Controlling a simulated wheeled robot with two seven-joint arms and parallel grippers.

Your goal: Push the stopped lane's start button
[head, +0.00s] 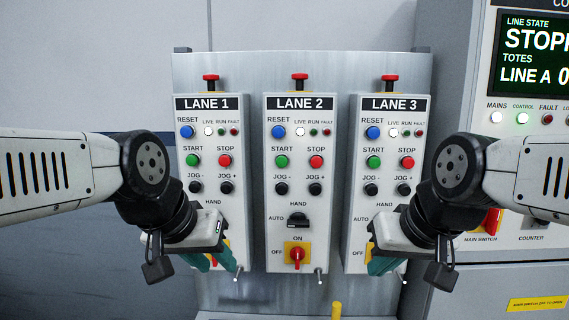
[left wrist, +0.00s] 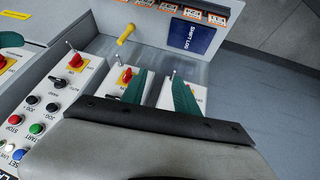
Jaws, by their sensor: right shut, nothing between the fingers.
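Three lane panels stand side by side in the head view. Each has a green START button: lane 1 (head: 194,160), lane 2 (head: 282,161) and lane 3 (head: 374,162). A red STOP button sits right of each. The small RUN lamps look dark on all three, so I cannot tell which lane is stopped. My left gripper (head: 213,260) is in front of lane 1's lower part, below its START button, with its teal fingers apart and empty; they also show in the left wrist view (left wrist: 158,90). My right gripper (head: 384,264) is shut and empty in front of lane 3's lower part.
Red mushroom buttons (head: 300,80) top the panels. Lane 2 shows a black selector (head: 298,220) and a red switch (head: 296,254); small toggles project below. A cabinet at right has a partly cut-off display (head: 530,55) reading "LINE STATE STOP". A yellow post (head: 337,310) stands below.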

